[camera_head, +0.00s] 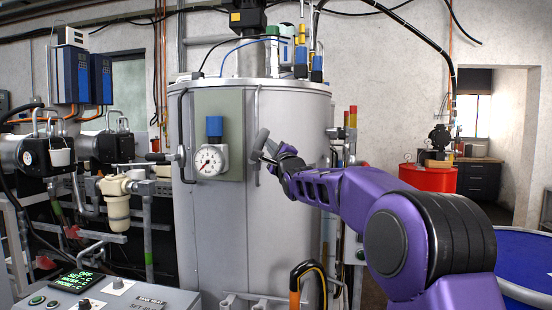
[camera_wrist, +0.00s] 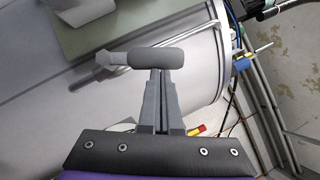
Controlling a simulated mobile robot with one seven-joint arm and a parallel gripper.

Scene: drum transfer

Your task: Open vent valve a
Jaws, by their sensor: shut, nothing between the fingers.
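My gripper (camera_head: 268,152) is in front of the large grey tank (camera_head: 280,240), right of its green panel (camera_head: 233,105). In the wrist view its fingers (camera_wrist: 155,85) are shut. A rounded grey bar (camera_wrist: 155,58) lies across the fingertips; I cannot tell whether it is a handle or part of the fingers. Blue-capped fittings (camera_head: 300,62) stand on the tank top, above my gripper and apart from it. No readable label shows which part is vent valve a. A blue-topped gauge (camera_head: 210,158) is on the green panel.
A slim metal rail (camera_head: 257,115) runs up the tank front, close to my gripper. Pumps and pipes (camera_head: 105,148) and a control box (camera_head: 100,297) are at left. A red drum (camera_head: 430,178) stands at right, behind a blue rim (camera_head: 525,262).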

